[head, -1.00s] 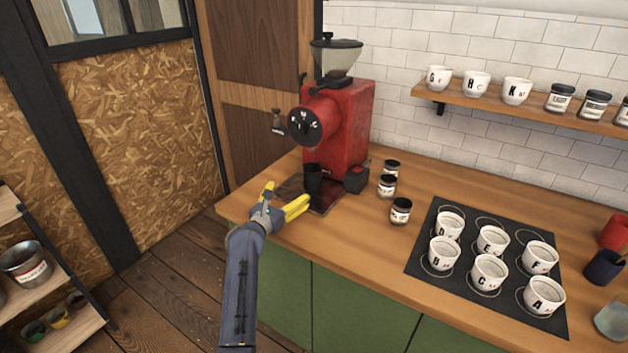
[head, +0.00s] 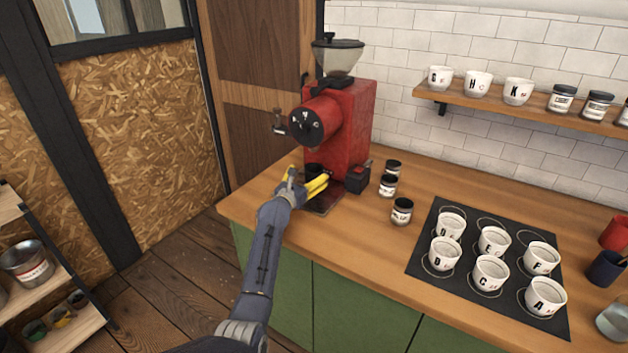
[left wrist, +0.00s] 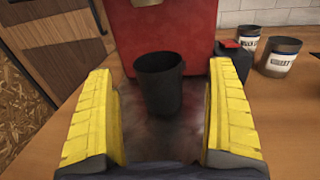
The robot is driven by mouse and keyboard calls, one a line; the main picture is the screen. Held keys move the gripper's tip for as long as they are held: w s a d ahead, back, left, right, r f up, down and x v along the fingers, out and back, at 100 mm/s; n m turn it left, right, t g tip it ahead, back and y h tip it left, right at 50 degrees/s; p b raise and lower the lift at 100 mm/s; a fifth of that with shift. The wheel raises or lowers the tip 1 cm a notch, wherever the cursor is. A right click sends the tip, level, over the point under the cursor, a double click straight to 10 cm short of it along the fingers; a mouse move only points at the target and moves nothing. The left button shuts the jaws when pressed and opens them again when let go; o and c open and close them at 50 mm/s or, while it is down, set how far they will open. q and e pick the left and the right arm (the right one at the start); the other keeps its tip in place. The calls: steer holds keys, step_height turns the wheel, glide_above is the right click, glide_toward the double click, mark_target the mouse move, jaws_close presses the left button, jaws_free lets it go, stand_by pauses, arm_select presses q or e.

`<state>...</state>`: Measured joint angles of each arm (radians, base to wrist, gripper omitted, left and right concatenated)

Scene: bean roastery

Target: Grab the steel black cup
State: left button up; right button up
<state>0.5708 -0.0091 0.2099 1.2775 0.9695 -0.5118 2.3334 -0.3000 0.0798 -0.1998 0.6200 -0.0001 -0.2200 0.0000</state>
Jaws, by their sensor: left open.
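The black steel cup (left wrist: 160,84) stands upright under the red grinder, between my left gripper's yellow fingers in the left wrist view, with gaps on both sides. In the head view only the upper part of the cup (head: 313,170) shows, as the fingers hide the rest. My left gripper (head: 307,183) is open in front of the cup; its fingers also show in the left wrist view (left wrist: 160,115). My right gripper is in neither view.
The red grinder (head: 345,130) stands right behind the cup. A small black container (head: 357,177) and several labelled jars (head: 388,186) stand to the right. Farther right, several lettered white cups stand on a black mat (head: 424,262).

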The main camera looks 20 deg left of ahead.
mark_target(309, 173)
arm_select(q)
steer(key=shift+w, duration=1.7)
steer(key=shift+w+d, duration=0.25)
steer(key=shift+w, duration=0.8)
steer(key=c, duration=1.3)
steer(key=shift+c, duration=0.9)
steer(key=shift+r, duration=0.1)
